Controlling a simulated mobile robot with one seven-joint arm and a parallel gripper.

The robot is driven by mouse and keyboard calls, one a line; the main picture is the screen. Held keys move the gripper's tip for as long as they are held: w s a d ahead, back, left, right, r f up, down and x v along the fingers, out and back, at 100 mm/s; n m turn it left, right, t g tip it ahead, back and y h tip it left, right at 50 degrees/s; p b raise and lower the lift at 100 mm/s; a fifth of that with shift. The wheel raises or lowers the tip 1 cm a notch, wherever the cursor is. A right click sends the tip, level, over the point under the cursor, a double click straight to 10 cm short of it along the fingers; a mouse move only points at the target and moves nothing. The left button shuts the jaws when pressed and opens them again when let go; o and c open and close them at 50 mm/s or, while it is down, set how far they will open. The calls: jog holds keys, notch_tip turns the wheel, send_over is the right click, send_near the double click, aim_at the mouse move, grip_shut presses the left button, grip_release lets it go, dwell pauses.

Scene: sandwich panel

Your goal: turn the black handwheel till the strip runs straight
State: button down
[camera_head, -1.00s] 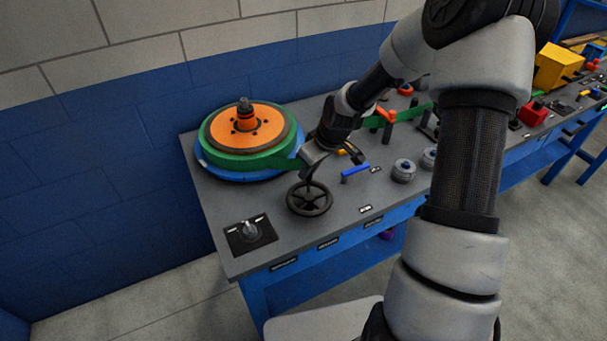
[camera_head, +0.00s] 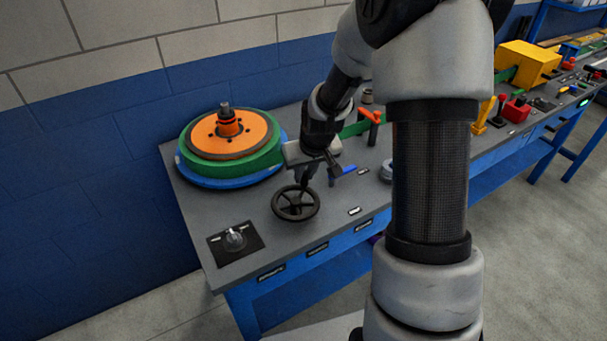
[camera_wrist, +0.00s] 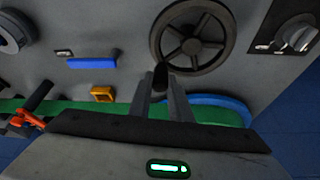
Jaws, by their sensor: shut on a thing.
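The black handwheel (camera_head: 296,214) lies flat on the grey bench top near its front left. It has a round rim and spokes, and also shows in the wrist view (camera_wrist: 222,48). My gripper (camera_head: 304,183) is over its far rim. In the wrist view my fingers (camera_wrist: 161,82) are shut on the wheel's dark upright knob (camera_wrist: 160,73). The green strip (camera_head: 356,128) runs right from the orange and green coil (camera_head: 227,135), past a red-topped post; my wrist hides part of it. I cannot tell from here whether it runs straight.
A black plate with a grey knob (camera_head: 235,241) sits left of the wheel. A large yellow box (camera_head: 527,63) stands farther right. Floor is clear before the bench.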

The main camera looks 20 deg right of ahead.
jog(key=shift+w+r, duration=0.1)
jog(key=c, duration=1.6)
grip_release()
jog(key=shift+c, duration=0.2)
jog(key=p+v, duration=0.1)
jog(key=v, duration=1.6)
jog(key=shift+r+p, duration=0.2)
jog(key=shift+p, duration=0.15)
jog(key=s+a+r+p, duration=0.5)
jog(key=s+r, duration=0.6)
jog(key=r, duration=0.1)
jog(key=s+r+m+t+p, duration=0.1)
jog(key=s+r+p, duration=0.1)
jog(key=s, duration=0.7)
jog(key=shift+s+d+r, duration=0.3)
jog(key=shift+s+r, duration=0.05)
jog(key=shift+r, duration=0.45)
